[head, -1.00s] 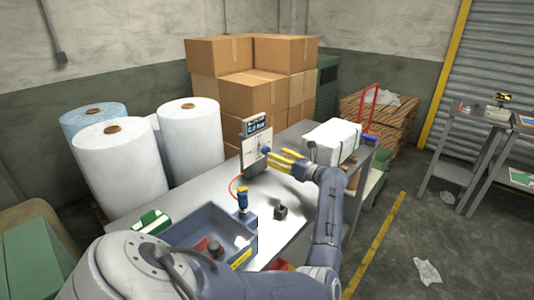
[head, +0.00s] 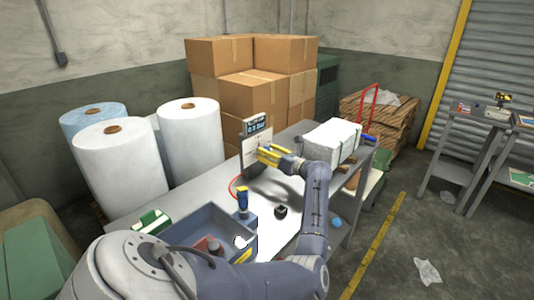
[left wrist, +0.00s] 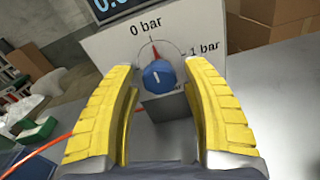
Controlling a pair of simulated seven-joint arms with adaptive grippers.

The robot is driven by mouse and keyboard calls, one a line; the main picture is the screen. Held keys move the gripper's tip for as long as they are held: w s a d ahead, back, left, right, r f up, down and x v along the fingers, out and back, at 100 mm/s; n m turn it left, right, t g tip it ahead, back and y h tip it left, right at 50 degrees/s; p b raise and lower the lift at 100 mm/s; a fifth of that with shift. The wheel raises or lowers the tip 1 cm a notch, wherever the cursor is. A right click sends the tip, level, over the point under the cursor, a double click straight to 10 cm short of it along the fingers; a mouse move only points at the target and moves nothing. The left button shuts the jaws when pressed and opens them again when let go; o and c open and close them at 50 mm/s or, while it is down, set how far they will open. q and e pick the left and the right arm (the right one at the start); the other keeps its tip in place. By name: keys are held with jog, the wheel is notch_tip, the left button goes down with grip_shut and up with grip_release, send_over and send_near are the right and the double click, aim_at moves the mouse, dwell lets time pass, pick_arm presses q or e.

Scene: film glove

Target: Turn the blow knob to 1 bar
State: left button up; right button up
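The blue blow knob (left wrist: 158,75) sits on a white panel (left wrist: 108,52) in the left wrist view. A red pointer (left wrist: 153,50) rises from it toward the "0 bar" mark; "1 bar" is printed to the right. My left gripper (left wrist: 160,72), with yellow ribbed fingers, is open, one finger on each side of the knob with gaps visible. In the head view the left gripper (head: 264,153) is at the face of the panel (head: 248,153) and mostly hides the knob. The display (head: 257,126) above is too blurred to read fully. My right gripper does not show.
The panel stands on a grey metal table (head: 150,198). A blue-grey bin (head: 208,213), a blue-and-yellow tool (head: 243,198) and a small black block (head: 281,211) are nearer. A white package (head: 331,138) lies to the right. Cartons (head: 252,95) and rolls (head: 120,165) stand behind.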

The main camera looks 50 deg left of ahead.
pick_arm(q)
grip_shut()
dwell(0.3)
